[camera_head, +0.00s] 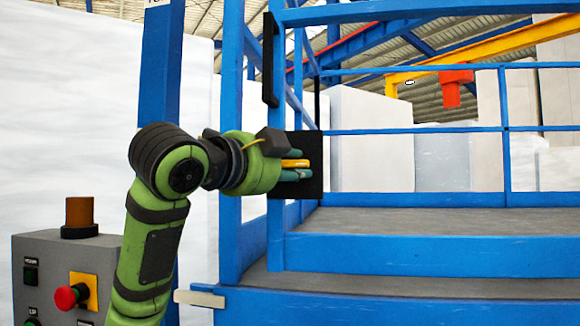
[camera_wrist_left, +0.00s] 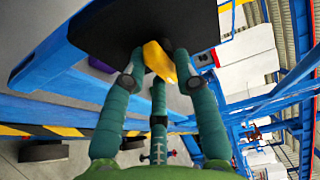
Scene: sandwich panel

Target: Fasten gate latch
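The yellow latch handle (camera_head: 295,163) sticks out from a square black plate (camera_head: 311,187) on the blue gate frame (camera_head: 277,235). My left gripper (camera_head: 294,165) is at the plate, with its teal fingers above and below the handle. In the left wrist view the fingertips (camera_wrist_left: 159,68) close in on both sides of the yellow handle (camera_wrist_left: 156,58), in front of the dark plate (camera_wrist_left: 120,25). They appear to touch it, and a third finger comes up in the middle. The part of the latch behind the fingers is hidden. My right gripper is not in view.
A blue stepped platform (camera_head: 420,250) with railings (camera_head: 505,130) lies to the right. A black vertical handle (camera_head: 269,60) is above the plate. A grey control box (camera_head: 60,265) with a red button (camera_head: 66,297) stands at lower left. A blue post (camera_head: 160,70) rises behind my arm.

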